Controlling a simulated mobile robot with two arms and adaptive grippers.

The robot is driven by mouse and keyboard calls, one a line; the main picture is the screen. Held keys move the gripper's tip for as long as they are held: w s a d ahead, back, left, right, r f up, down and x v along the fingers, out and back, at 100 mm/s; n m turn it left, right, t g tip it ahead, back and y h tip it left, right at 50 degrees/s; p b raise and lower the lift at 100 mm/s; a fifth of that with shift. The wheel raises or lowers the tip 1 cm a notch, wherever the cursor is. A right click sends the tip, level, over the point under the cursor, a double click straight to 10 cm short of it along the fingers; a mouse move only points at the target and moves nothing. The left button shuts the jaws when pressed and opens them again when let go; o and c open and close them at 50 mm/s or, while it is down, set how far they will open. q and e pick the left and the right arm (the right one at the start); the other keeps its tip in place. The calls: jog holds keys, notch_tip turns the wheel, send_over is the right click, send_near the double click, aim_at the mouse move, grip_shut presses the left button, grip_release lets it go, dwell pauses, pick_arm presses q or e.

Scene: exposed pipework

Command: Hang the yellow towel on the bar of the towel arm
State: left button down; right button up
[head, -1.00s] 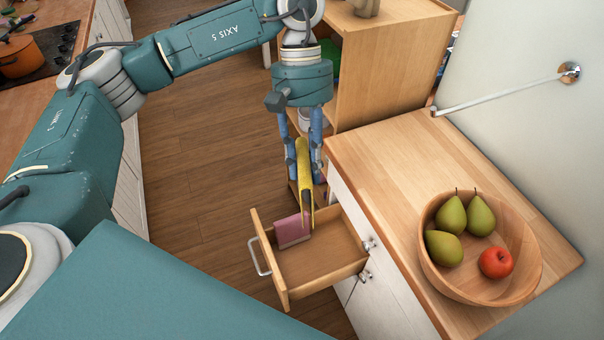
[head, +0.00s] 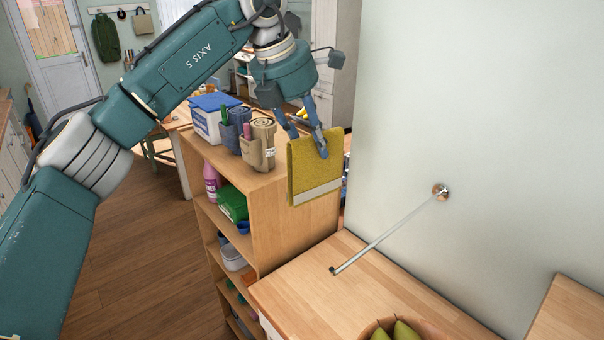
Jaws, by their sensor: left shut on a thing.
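The yellow towel (head: 312,172) hangs down flat from my left gripper (head: 308,140), with a pale band near its lower edge. My left gripper is shut on the towel's upper part and holds it in front of the shelf unit. The bar of the towel arm (head: 388,231) is a thin metal rod that sticks out from a round wall mount (head: 441,191). It lies to the right of and below the towel, and the two are apart. My right gripper is not in view.
A wooden shelf unit (head: 291,228) stands left of the counter, with rolled cloths in holders (head: 258,143) and a blue-lidded box (head: 209,118) on top. A wooden counter (head: 345,300) lies below the bar; a bowl with pears (head: 398,330) is at its front edge.

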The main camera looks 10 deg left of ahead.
pick_arm(q)
jog(key=shift+w+d+r+n, duration=0.1)
jog(key=shift+w+r+n, duration=0.1)
jog(key=shift+r+n, duration=0.3)
jog(key=shift+w+d+r, duration=0.1)
jog(key=shift+d+r, duration=0.1)
jog(key=shift+s+d, duration=4.7)
jog(key=shift+d, duration=1.6)
notch_tip(320, 180, down, 17)
jog(key=b, duration=1.5)
jog(key=shift+f, duration=0.2)
